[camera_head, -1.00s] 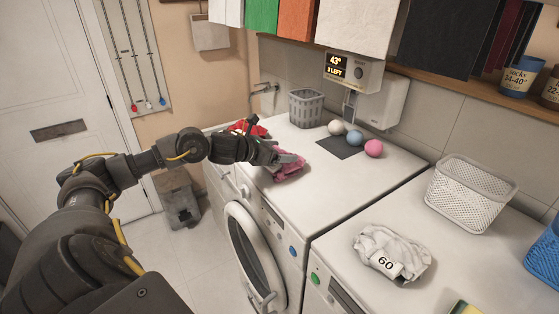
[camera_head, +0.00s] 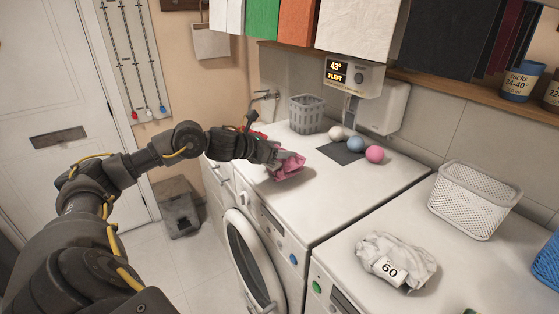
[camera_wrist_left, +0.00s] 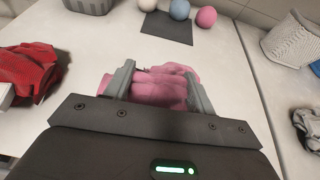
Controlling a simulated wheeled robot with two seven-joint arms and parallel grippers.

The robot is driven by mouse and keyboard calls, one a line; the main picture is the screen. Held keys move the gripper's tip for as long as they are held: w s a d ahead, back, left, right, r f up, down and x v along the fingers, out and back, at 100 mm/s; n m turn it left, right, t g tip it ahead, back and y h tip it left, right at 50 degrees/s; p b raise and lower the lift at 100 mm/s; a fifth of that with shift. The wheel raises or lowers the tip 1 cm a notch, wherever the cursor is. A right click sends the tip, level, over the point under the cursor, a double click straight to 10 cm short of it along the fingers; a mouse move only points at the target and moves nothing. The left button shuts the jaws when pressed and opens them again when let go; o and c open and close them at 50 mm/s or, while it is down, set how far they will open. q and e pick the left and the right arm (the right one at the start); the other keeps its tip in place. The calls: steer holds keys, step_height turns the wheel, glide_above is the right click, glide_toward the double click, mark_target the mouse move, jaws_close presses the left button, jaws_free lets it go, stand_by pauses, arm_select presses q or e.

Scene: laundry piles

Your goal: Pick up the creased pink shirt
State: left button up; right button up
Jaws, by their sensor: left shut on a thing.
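The creased pink shirt (camera_head: 289,165) is a small crumpled bundle over the white top of the left machine. My left gripper (camera_head: 278,158) is at the shirt and shut on it. In the left wrist view the pink shirt (camera_wrist_left: 160,90) is squeezed between the two grey fingers of my left gripper (camera_wrist_left: 160,88). I cannot tell whether the shirt still touches the machine top. My right gripper does not show in either view.
A red cloth (camera_wrist_left: 28,70) lies left of the gripper. A grey basket (camera_head: 306,113), a dark mat (camera_head: 341,153) and white, blue and pink balls (camera_head: 374,154) are behind. A white garment marked 60 (camera_head: 396,260) and a white basket (camera_head: 472,199) stand on the right machine.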

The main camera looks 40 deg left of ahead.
arm_select(q)
steer(key=a+r+b, duration=0.1)
steer(key=r, duration=0.1)
steer(key=s+a+r, duration=0.1)
steer(key=a+r, duration=0.1)
steer(key=a+r+b, duration=0.1)
steer(key=r, duration=0.1)
steer(key=shift+s+a+r+b, duration=0.15)
steer(key=shift+s+a+b, duration=0.15)
steer(key=shift+s, duration=0.1)
steer(key=s+a+r+b, duration=0.2)
steer(key=s+a+r, duration=0.2)
steer(key=a, duration=0.4)
